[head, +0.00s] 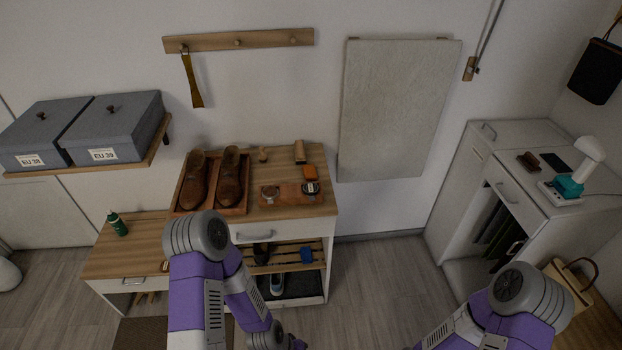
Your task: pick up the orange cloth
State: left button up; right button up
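A small bright orange folded piece, which looks like the orange cloth (310,172), lies on the wooden top of the middle cabinet (325,206), near its right edge. It lies just behind a brown-orange mat (290,194) with round tins on it. Nothing covers the orange piece. Parts of both my arms show at the bottom of the head view, but neither gripper can be made out. No part of my arms touches the orange piece.
Brown shoes (229,180) stand in a tray left of the mat. A brush (299,152) stands behind the orange piece. A green bottle (118,224) is on the lower left bench. A white cabinet (512,165) stands at right. Floor between the cabinets is clear.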

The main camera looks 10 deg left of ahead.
aim_at(309, 171)
jog(key=z, duration=0.2)
jog(key=i, duration=1.1)
jog(key=u, duration=0.25)
